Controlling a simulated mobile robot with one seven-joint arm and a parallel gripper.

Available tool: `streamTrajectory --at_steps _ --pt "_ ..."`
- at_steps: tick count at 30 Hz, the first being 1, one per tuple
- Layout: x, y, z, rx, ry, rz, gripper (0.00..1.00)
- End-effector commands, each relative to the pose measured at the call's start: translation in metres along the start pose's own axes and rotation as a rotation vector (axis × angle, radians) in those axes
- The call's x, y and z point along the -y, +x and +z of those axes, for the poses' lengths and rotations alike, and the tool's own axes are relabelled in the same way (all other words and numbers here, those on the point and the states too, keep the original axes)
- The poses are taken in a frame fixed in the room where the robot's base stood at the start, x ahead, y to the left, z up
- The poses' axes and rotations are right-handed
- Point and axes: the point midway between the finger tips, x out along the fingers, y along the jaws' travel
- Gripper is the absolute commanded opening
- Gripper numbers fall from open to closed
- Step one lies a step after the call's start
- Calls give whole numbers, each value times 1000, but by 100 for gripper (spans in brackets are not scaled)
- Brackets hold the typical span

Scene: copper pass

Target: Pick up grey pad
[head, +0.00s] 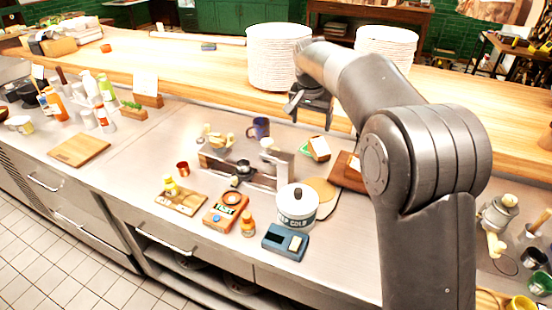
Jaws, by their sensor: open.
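I cannot single out the grey pad with certainty in the head view. A small flat grey-blue item (209,46) lies on the wooden ledge at the back. A blue block with a small pale patch on top (285,242) lies near the counter's front edge. My gripper (310,116) is open and points down above the back of the steel counter, in front of the wooden ledge. I see nothing between its fingers. Both items are well apart from it. My arm hides part of the counter on the right.
Stacks of white plates (279,58) stand on the wooden ledge (190,62) behind my gripper. A purple mug (259,128), a steel stand (262,180), a white lidded pot (297,206) and an orange box (225,212) crowd the counter. Bare steel lies left of the stand.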

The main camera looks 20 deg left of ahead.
Motion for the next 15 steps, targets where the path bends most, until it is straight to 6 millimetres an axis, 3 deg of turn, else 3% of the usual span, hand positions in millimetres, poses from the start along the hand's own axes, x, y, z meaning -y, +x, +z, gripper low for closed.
streamTrajectory --at_steps 1,6,10,15 --pt "22 16 1 7 -8 6 79" --pt "80 54 7 13 -11 19 79" --pt "108 73 13 15 -12 25 79" --pt "122 85 18 16 -10 29 79"
